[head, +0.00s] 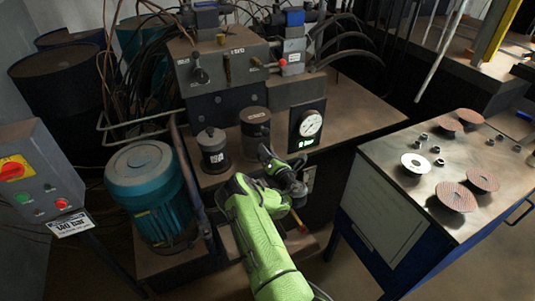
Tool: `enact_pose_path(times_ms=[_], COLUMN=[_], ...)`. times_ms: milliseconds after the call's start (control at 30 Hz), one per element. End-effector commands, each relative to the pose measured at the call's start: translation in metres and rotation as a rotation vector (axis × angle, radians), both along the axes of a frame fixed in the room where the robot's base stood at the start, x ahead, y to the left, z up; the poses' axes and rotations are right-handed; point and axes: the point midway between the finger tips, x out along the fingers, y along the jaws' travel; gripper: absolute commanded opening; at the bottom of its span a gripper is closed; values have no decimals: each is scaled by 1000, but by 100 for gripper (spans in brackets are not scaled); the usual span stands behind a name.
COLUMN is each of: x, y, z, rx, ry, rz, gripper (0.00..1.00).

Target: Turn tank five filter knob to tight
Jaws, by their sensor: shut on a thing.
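My green arm reaches up from the bottom middle to the front of the hydraulic unit. My gripper (297,187), dark grey, is at the unit's front, below the pressure gauge (310,124). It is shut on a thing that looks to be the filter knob. The fingertips and most of what they hold are hidden by my own wrist, so the knob's marking and turn angle cannot be read. A small grey plate (309,177) shows just right of the gripper. A thin reddish-brown piece (298,218) shows below it.
Two dark canisters (213,152) stand left of the gauge, close to my wrist. A teal motor (145,178) is further left. A blue-sided bench (385,210) with several discs and nuts stands close on the right. A control box (35,180) is at far left.

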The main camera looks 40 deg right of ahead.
Motion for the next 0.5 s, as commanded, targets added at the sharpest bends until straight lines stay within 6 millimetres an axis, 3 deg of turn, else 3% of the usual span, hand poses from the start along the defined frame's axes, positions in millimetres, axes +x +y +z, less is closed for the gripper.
enact_pose_path(times_ms=[100,500], x=[0,0], y=[0,0], z=[0,1], rx=[0,98], ry=[1,-28], rz=[-1,-1], gripper=[5,5])
